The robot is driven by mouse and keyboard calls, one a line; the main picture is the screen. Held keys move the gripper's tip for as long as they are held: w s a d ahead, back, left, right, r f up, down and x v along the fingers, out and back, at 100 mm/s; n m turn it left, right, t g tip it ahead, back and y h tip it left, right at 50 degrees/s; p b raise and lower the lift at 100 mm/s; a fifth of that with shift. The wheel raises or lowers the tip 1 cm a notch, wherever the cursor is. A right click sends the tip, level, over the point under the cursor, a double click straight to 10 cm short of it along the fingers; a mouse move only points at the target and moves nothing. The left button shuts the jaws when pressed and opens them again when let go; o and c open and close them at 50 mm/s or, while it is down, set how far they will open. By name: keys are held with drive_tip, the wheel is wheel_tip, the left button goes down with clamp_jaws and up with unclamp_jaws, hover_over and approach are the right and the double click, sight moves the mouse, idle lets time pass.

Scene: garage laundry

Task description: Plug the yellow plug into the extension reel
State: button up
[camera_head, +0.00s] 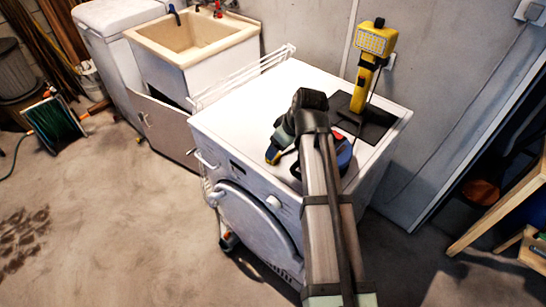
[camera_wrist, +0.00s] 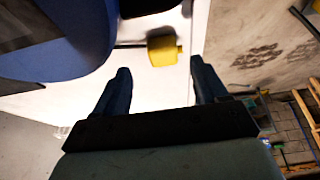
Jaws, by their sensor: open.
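The yellow plug (camera_wrist: 163,50) shows in the wrist view over the white top, with a dark cord running to its left. The blue extension reel (camera_wrist: 60,45) fills the upper left of that view; its sockets cannot be made out. In the head view the reel (camera_head: 343,155) is partly hidden behind my arm on the washing machine. My gripper (camera_wrist: 163,85) is open, its two dark blue fingers apart. The plug appears beyond the fingertips, in line with the gap, and is not gripped. In the head view my gripper (camera_head: 274,152) is low over the machine top, left of the reel.
The white washing machine top (camera_head: 245,105) has clear room at the back left. A yellow work light (camera_head: 370,65) stands on a black mat (camera_head: 378,125) at the back right. A white rack (camera_head: 240,78) runs along the left edge, beside a sink (camera_head: 190,45).

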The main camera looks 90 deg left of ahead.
drive_tip(key=shift+s+x, duration=0.2)
drive_tip(key=shift+x, duration=2.15)
drive_tip(key=shift+d, duration=0.15)
drive_tip(key=c, duration=1.1)
wheel_tip(320, 180, up, 10)
drive_tip(key=shift+w, duration=0.1)
